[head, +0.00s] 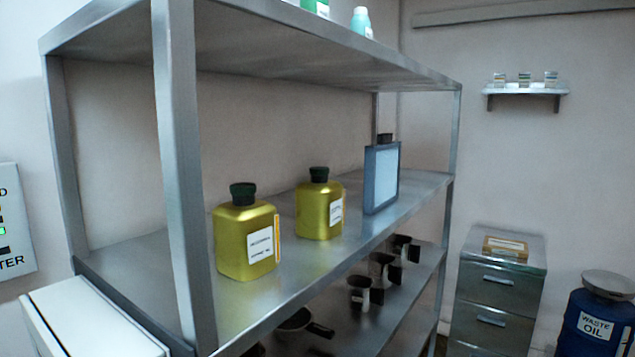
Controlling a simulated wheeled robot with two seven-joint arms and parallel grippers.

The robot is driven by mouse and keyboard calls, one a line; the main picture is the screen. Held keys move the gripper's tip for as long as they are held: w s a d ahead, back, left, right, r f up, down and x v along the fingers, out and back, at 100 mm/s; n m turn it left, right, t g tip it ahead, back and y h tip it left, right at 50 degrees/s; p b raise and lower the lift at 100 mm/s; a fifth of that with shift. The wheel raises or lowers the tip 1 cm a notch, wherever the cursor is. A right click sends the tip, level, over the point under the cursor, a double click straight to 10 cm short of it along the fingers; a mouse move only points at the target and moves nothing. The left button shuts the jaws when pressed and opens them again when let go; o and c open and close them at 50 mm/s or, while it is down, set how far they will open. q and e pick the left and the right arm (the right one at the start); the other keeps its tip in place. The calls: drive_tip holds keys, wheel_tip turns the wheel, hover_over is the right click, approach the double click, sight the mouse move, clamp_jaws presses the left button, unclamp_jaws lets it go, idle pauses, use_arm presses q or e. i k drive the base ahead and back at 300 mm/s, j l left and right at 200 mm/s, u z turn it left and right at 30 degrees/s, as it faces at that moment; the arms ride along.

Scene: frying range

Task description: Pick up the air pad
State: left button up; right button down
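A flat blue-framed panel with a pale face (384,178), which looks like the air pad, stands upright on the middle shelf (345,252) of a metal rack. It is toward the shelf's far right end. A dark cap shows just above its top edge, and whatever is under that cap is hidden behind the panel. Neither of my grippers is in the head view.
Two yellow-green bottles with dark caps, a nearer one (245,235) and a farther one (319,205), stand left of the panel. Rack posts (180,170) frame the shelf. Dark funnel-like items (362,292) sit below. A drawer cabinet (497,290) and waste oil drum (597,318) stand right.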

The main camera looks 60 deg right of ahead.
sight(382, 160)
drive_tip(key=z, duration=2.15)
drive_tip(key=i+l+u, duration=0.1)
drive_tip(key=l, duration=0.2)
drive_tip(key=i+l+u, duration=0.25)
drive_tip(key=l, duration=0.4)
drive_tip(key=i+l+u, duration=0.1)
drive_tip(key=i+l, duration=0.15)
drive_tip(key=i+l+u, duration=0.1)
drive_tip(key=l, duration=0.35)
drive_tip(key=i+l+u, duration=0.3)
drive_tip(key=l, duration=0.25)
drive_tip(key=i+l+u, duration=0.1)
drive_tip(key=l+u, duration=0.15)
drive_tip(key=l, duration=0.3)
drive_tip(key=i+l+u, duration=0.1)
drive_tip(key=l+u, duration=0.2)
drive_tip(key=l, duration=0.3)
drive_tip(key=l+u, duration=0.3)
drive_tip(key=l, duration=0.35)
